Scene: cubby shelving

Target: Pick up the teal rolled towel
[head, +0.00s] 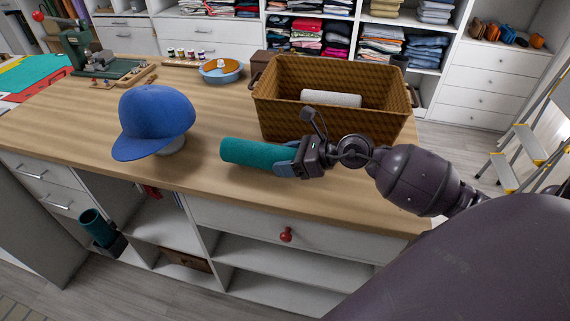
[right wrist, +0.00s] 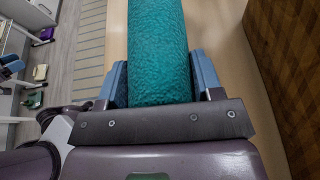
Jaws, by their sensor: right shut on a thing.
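The teal rolled towel (head: 248,152) is near the front of the wooden table, left of the wicker basket. My right gripper (head: 288,160) comes in from the right and is shut on the towel's right end. In the right wrist view the towel (right wrist: 158,50) runs straight out between the two blue finger pads (right wrist: 163,82), one on each side. The towel's near end is hidden by the gripper. I cannot tell whether the towel touches the tabletop. My left gripper does not show.
The wicker basket (head: 277,114) with a white roll (head: 331,98) inside stands behind my right gripper. A blue cap (head: 156,117) sits left of the towel. A round blue dish (head: 221,76) is further back. Bare tabletop (head: 225,112) lies between cap and basket.

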